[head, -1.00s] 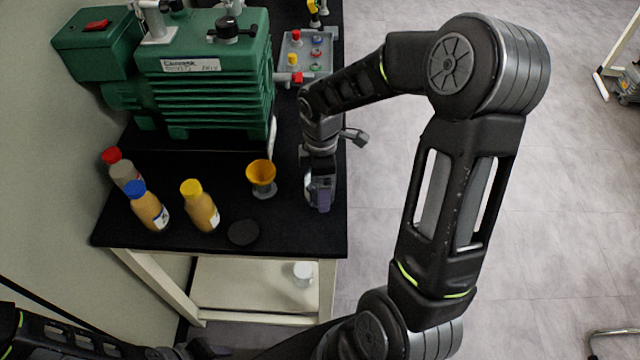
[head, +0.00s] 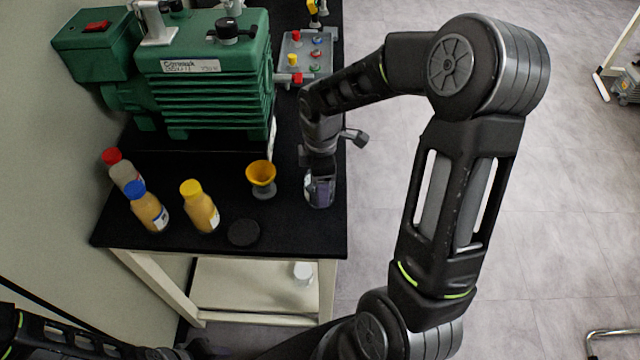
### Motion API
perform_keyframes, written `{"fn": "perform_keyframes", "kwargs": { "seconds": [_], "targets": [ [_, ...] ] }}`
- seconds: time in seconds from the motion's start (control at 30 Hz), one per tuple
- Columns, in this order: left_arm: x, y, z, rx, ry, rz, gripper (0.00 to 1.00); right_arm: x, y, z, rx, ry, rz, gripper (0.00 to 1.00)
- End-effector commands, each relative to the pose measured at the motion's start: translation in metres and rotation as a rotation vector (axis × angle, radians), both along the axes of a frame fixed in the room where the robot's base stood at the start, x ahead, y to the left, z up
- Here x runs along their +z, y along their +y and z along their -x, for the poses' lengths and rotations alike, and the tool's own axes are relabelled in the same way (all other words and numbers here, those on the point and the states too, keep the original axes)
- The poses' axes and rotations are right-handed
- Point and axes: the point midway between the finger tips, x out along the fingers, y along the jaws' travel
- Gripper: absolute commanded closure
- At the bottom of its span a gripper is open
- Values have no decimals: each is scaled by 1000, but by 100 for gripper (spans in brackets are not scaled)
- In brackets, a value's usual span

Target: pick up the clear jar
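A clear jar (head: 319,197) stands near the right edge of the black tabletop, partly hidden by my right gripper. My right gripper (head: 319,180) points down at the jar from above, at its upper part. Its fingertips are small and partly hidden, so I cannot tell whether they are closed on the jar or apart around it. The jar appears to be at table height. Part of my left arm shows along the bottom left edge; its gripper is not visible.
Bottles with red (head: 112,157), blue (head: 135,190) and yellow (head: 191,189) caps stand at left. A yellow funnel-like cup (head: 261,174) and black disc (head: 244,232) lie near the jar. A green pump (head: 205,85) fills the back. A white container (head: 303,272) sits below.

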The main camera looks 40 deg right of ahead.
Motion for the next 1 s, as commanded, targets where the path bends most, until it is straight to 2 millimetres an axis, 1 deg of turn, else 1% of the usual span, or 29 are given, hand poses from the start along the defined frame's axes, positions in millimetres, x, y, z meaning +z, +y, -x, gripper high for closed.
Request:
{"fn": "perform_keyframes", "kwargs": {
  "seconds": [0.17,0.27,0.37,0.6,0.7,0.83,1.0],
  "targets": [
    [0,0,0,0,0,0,64,4,0,0,0,-1,0,76],
    [-1,0,0,0,0,0,64,14,0,-1,0,-5,1,76],
    [-2,0,0,0,0,1,64,30,0,-1,-1,-5,1,76],
    [-5,0,-1,-1,-2,2,64,76,0,-1,0,-5,1,76],
    [-6,0,-1,0,-3,2,64,90,0,-1,0,-3,1,76],
    [-6,0,-1,-1,-3,2,64,100,0,0,0,-1,0,76],
    [-6,0,-1,-1,-3,2,64,101,0,0,0,0,0,76]
  ]
}}
